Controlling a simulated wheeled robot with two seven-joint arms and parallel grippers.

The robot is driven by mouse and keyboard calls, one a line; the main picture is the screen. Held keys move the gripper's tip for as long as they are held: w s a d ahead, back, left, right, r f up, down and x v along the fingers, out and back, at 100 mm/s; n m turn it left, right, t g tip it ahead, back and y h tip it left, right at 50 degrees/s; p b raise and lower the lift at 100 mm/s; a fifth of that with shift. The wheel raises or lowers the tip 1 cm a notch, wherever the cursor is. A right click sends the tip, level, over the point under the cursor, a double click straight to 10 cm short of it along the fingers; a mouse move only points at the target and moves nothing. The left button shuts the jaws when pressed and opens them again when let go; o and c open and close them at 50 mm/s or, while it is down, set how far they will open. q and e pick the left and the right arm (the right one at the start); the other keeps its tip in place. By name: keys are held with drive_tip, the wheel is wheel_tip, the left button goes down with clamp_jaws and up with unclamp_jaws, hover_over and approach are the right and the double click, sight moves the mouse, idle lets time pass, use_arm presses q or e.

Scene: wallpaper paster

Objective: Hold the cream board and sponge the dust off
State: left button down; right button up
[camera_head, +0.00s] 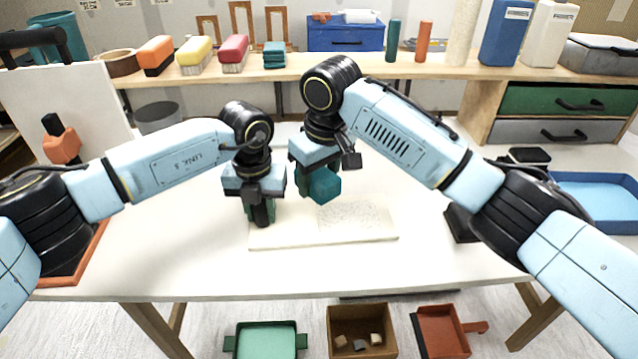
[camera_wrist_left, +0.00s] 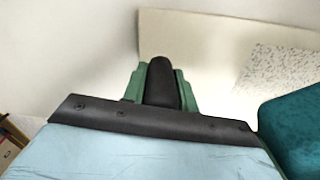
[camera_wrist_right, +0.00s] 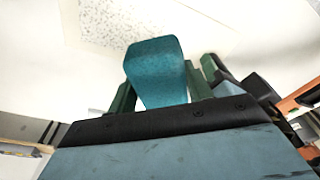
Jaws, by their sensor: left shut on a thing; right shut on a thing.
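The cream board (camera_head: 290,236) lies flat on the white table, with a speckled dusty patch (camera_head: 355,217) on its right part. My left gripper (camera_head: 260,212) is at the board's left end, shut on an upright black grip; in the left wrist view the black grip (camera_wrist_left: 161,82) stands between the green fingers. Whether the grip is fixed to the board is hidden. My right gripper (camera_wrist_right: 160,95) is shut on a teal sponge (camera_wrist_right: 156,70). In the head view the sponge (camera_head: 322,186) shows just behind the dusty patch and seems raised above the board.
A back shelf holds brushes (camera_head: 194,53), bottles (camera_head: 506,32) and a blue box (camera_head: 345,35). A blue tray (camera_head: 598,200) lies at the right. An orange tray (camera_head: 85,262) is at the left edge. Bins (camera_head: 362,330) stand below the front edge. The table's front strip is clear.

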sight(317, 219)
use_arm(q)
drive_tip(key=shift+s+f, duration=0.15)
drive_tip(key=shift+f, duration=0.1)
use_arm(e)
wheel_tip(317, 219, down, 8)
drive_tip(key=shift+r, duration=0.1)
drive_tip(key=d, duration=1.2)
drive_tip(key=shift+w+d+f, duration=0.15)
drive_tip(key=shift+w+f, duration=0.05)
drive_tip(key=shift+w, duration=0.05)
drive_tip(key=shift+c, duration=0.5)
drive_tip(key=a, duration=1.2)
drive_tip(key=shift+s+a, duration=0.1)
drive_tip(key=shift+s, duration=0.25)
wheel_tip(317, 219, up, 7)
drive_tip(key=shift+a+r, duration=0.1)
drive_tip(key=shift+r, duration=0.6)
drive_tip(key=o, duration=0.5)
drive_tip(key=c, duration=0.4)
use_arm(q)
drive_tip(key=c, duration=1)
unclamp_jaws()
drive_tip(key=shift+r, duration=0.1)
use_arm(e)
drive_tip(key=shift+w+f, duration=0.1)
drive_tip(key=shift+w, duration=0.05)
